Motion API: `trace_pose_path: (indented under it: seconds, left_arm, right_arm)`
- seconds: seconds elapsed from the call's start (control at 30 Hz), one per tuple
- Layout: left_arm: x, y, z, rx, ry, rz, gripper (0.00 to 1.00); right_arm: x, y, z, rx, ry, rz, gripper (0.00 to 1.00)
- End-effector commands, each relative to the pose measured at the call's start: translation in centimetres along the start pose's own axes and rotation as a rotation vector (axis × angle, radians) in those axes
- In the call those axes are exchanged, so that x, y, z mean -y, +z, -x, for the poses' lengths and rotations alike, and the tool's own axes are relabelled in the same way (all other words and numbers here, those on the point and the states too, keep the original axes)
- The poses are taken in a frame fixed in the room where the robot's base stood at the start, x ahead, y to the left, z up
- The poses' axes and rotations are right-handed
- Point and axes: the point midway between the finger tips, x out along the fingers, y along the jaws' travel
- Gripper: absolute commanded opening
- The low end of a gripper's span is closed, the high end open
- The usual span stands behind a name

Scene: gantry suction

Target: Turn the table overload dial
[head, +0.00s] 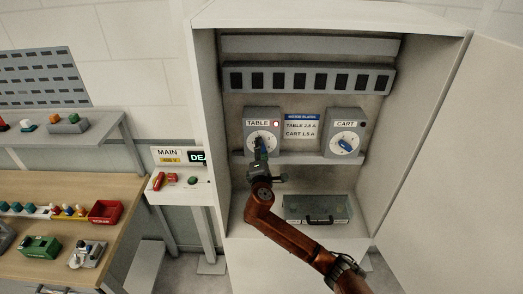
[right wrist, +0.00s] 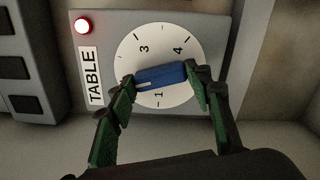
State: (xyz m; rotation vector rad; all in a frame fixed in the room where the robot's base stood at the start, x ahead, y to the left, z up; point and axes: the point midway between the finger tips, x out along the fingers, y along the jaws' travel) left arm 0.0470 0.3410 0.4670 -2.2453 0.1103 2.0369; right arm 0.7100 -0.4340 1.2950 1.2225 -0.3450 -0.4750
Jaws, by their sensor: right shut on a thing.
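The TABLE overload box (head: 261,119) is a grey unit inside the open cabinet, with a white numbered dial face and a lit red lamp (head: 276,124). In the right wrist view its dial face (right wrist: 147,45) shows the marks 1, 3 and 4, and a blue knob (right wrist: 162,75) crosses it. My right gripper (head: 262,150) is in front of this dial in the head view. In the right wrist view its two green-padded fingers (right wrist: 160,79) are closed on both ends of the blue knob. The gripper hides part of the dial. My left gripper is not in view.
The CART box (head: 345,133) with a blue knob stands to the right, past a blue rating plate (head: 301,127) reading TABLE 2.5 A and CART 1.5 A. The open cabinet door (head: 455,150) bounds the right side.

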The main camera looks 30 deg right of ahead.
Motion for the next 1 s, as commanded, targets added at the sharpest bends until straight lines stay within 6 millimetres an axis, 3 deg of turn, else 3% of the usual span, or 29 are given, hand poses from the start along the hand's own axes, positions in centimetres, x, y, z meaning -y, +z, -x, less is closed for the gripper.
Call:
trace_pose_path:
  seconds: [0.3, 0.57, 1.0]
  left_arm:
    - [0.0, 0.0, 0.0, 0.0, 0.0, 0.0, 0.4]
    - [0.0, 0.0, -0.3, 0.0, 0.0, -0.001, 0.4]
    - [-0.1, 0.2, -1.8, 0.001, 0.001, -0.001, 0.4]
  right_arm:
    - [0.1, 0.0, 0.0, 0.0, -0.002, 0.0, 0.22]
    - [0.2, -0.1, 0.0, -0.001, -0.003, -0.043, 0.22]
    - [0.3, -0.1, 0.0, 0.0, -0.004, -0.341, 0.22]
